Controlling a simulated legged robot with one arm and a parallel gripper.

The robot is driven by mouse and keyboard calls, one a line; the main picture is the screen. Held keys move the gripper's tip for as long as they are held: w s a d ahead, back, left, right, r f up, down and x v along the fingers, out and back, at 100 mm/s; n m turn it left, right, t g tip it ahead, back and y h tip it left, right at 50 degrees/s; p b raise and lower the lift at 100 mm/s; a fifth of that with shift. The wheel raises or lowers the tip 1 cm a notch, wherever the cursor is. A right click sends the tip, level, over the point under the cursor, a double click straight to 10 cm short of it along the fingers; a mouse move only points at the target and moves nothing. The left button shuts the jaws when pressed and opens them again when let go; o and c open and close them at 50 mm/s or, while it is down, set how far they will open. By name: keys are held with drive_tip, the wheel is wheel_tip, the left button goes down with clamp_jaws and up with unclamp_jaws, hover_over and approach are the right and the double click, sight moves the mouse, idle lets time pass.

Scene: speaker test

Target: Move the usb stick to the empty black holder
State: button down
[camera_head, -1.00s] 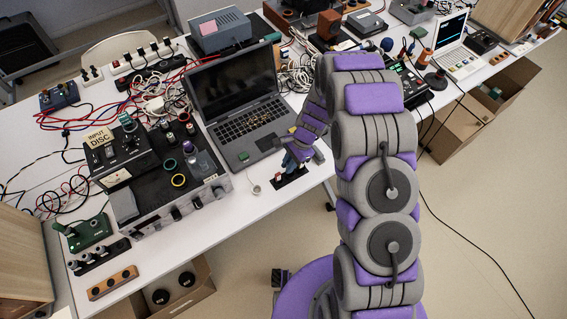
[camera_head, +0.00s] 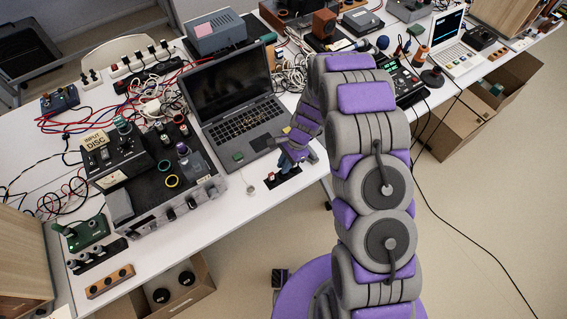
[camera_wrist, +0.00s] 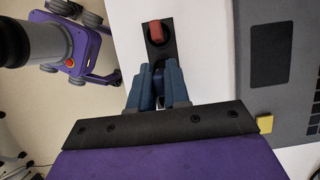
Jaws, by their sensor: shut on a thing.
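In the wrist view the blue fingers of my gripper (camera_wrist: 158,88) are closed around a narrow dark piece (camera_wrist: 158,72), seemingly the usb stick; the fingers hide most of it. A black holder (camera_wrist: 172,52) lies just beyond the fingertips on the white table. A red piece (camera_wrist: 157,31) stands at its far end. Whether the held piece touches the holder I cannot tell. In the head view my gripper (camera_head: 288,160) is low over the holder (camera_head: 284,181), near the table's front edge, and partly covers it.
An open laptop (camera_head: 242,118) stands close behind the holder. A yellow piece (camera_wrist: 265,124) is by its corner in the wrist view. Audio gear (camera_head: 150,165) and tangled cables crowd the table to the left. A small white ring-like thing (camera_head: 250,189) lies left of the holder on bare tabletop.

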drive_tip(key=shift+a+f, duration=0.15)
drive_tip(key=shift+a, duration=0.65)
drive_tip(key=shift+a+f, duration=0.1)
drive_tip(key=shift+a, duration=0.7)
drive_tip(key=shift+d, duration=1.1)
drive_tip(key=shift+a+f, duration=0.2)
drive_tip(key=shift+a, duration=0.75)
drive_tip(key=c, duration=1)
unclamp_jaws()
drive_tip(key=shift+d+r, duration=0.1)
drive_tip(key=shift+d, duration=0.65)
drive_tip(key=shift+a, duration=0.2)
drive_tip(key=o, duration=0.4)
drive_tip(key=shift+a, duration=0.45)
drive_tip(key=shift+d+p, duration=0.3)
drive_tip(key=shift+d, duration=0.15)
drive_tip(key=shift+r, duration=0.2)
wheel_tip(320, 180, up, 5)
drive_tip(key=p, duration=0.2)
drive_tip(key=shift+f+p, duration=0.2)
drive_tip(key=shift+p, duration=0.15)
drive_tip(key=shift+a, duration=0.2)
